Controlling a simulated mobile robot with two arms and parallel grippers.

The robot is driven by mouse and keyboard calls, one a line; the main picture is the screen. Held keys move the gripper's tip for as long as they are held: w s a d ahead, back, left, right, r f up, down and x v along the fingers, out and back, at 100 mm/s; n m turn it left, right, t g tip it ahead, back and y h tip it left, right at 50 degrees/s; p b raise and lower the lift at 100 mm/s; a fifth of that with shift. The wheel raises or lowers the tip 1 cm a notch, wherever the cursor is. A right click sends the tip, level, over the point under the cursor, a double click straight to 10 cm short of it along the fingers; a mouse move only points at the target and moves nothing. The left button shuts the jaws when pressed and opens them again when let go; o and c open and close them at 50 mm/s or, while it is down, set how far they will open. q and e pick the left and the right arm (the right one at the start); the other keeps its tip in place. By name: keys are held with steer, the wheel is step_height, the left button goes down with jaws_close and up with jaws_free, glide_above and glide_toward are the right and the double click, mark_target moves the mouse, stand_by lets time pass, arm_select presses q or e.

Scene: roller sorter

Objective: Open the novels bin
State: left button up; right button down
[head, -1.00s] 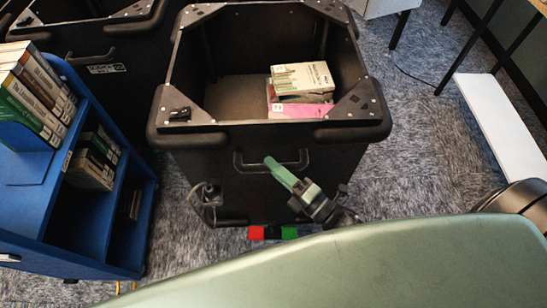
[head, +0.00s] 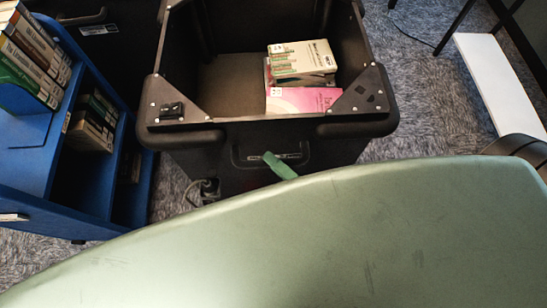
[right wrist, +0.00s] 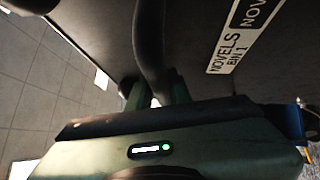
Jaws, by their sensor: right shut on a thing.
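The black novels bin (head: 262,130) stands in front of me in the head view, its open top showing books inside. Its front has a black handle (head: 240,157), and a label (right wrist: 240,40) reading "NOVELS BIN 1" shows in the right wrist view. My right gripper (head: 280,166) is at this handle, with only a green finger showing in the head view. In the right wrist view my right gripper (right wrist: 156,97) is shut on the dark handle bar (right wrist: 149,45), which runs between its green fingers. My green body hides the lower front of the bin. My left gripper is not in view.
A blue book cart (head: 72,150) stands close at the left. A white board (head: 497,85) lies at the right. A white book (head: 302,60) and a pink book (head: 300,100) lie inside the bin. Grey carpet (head: 420,75) is clear right of the bin.

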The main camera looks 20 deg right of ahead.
steer(key=c, duration=1.3)
jaws_free()
steer(key=shift+s, duration=0.1)
steer(key=b+v, duration=0.1)
steer(key=v, duration=0.7)
steer(key=shift+b, duration=0.3)
